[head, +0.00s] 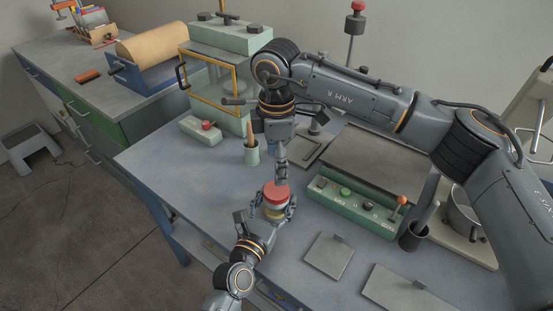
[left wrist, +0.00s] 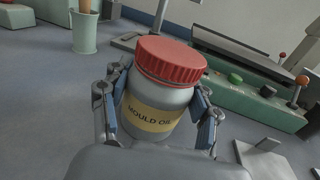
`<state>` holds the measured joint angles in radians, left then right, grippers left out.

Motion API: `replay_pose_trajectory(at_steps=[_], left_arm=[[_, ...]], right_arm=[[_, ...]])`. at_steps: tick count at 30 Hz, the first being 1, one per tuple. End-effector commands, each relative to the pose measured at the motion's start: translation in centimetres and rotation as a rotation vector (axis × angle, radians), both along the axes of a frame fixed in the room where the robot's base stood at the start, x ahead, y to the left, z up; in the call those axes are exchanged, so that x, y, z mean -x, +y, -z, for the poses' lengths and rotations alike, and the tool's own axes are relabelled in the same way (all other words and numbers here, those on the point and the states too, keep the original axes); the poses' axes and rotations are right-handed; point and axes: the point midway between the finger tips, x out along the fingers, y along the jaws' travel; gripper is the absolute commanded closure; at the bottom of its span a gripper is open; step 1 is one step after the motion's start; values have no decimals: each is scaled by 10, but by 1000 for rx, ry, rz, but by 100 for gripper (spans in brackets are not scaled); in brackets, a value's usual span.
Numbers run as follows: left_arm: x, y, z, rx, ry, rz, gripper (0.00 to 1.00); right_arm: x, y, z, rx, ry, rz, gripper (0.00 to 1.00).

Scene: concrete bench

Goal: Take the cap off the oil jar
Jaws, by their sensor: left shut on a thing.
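My left gripper (head: 271,211) is shut around the jar's body, below the cap, with a finger on each side. Whether the jar touches the bench is hidden. My right gripper (head: 281,154) points down just above the cap, seen edge-on, so its opening does not show.
A green control box (head: 340,205) with knobs stands right of the jar. A pale green cup (head: 252,156) with a wooden handle in it stands behind left. A grey plate (head: 328,254) lies front right. The bench (head: 190,180) left of the jar is clear.

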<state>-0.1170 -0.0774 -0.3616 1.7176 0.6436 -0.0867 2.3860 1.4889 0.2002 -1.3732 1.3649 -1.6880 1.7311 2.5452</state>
Motion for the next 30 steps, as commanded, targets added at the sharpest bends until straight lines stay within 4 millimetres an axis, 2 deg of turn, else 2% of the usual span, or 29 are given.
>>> replay_pose_trajectory(at_steps=[4,12,18,29,30], left_arm=[[0,0,1,-1,2,1,100],[0,0,1,-1,2,1,100],[0,0,1,-1,2,1,100],[0,0,1,0,1,0,100],[0,0,1,0,1,0,100]], right_arm=[[0,0,12,0,2,19,24],[1,0,54,0,3,18,24],[0,0,75,0,2,18,24],[0,0,80,0,0,16,24],[0,0,80,0,0,16,32]])
